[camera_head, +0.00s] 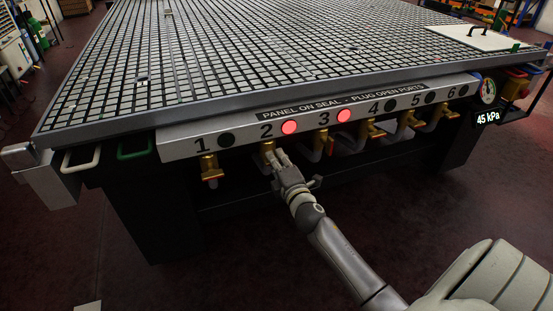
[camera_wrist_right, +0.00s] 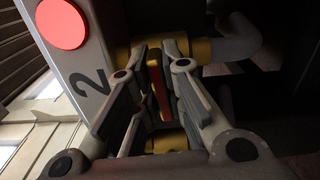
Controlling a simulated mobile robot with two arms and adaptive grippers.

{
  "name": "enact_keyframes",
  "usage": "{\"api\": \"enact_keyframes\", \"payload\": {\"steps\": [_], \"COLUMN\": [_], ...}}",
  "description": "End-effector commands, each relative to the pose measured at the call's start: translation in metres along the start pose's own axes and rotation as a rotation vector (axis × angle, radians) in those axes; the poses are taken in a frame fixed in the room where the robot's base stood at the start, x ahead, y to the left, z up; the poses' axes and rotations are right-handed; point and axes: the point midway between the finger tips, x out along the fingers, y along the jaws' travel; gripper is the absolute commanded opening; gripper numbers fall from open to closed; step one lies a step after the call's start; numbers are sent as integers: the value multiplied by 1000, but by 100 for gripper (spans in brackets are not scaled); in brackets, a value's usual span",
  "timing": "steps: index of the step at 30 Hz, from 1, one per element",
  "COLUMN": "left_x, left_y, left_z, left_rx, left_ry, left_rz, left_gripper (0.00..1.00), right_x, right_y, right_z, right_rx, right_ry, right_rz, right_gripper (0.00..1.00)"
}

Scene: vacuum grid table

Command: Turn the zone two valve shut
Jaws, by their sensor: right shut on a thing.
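The zone two valve is a brass valve (camera_head: 267,147) under the number 2 on the table's front panel; the lamp (camera_head: 289,127) beside that number is lit red. My right gripper (camera_head: 277,160) reaches up to it from below. In the right wrist view, the two fingers (camera_wrist_right: 161,88) are shut on the valve's red and yellow handle (camera_wrist_right: 158,83), one on each side. The brass body (camera_wrist_right: 203,50) shows behind the fingers. The fingers hide much of the handle, so its exact angle is hard to tell. My left gripper is out of view.
Valve one (camera_head: 210,167) hangs to the left and valve three (camera_head: 320,143) close to the right, with more valves beyond. The lamp at 3 (camera_head: 344,116) is also red; the others are dark. A display (camera_head: 488,118) reads 45 kPa. The table's grid top (camera_head: 250,50) is mostly bare.

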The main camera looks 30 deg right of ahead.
Motion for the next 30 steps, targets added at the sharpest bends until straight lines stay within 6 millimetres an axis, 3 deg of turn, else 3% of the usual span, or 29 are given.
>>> {"api": "enact_keyframes", "payload": {"steps": [9, 24, 25, 30], "left_x": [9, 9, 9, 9], "left_y": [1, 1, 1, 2], "left_z": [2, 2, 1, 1], "left_rx": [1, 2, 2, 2], "left_ry": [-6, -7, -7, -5], "left_rz": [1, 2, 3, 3], "left_gripper": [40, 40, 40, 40], "right_x": [0, 0, 0, 0], "right_y": [-2, -2, -2, -2], "right_z": [1, 1, 1, 0], "right_rx": [100, 116, 116, 114], "right_ry": [-2, -2, -2, -1], "right_rz": [-2, -3, -3, -2], "right_gripper": [0, 0, 14, 32]}}
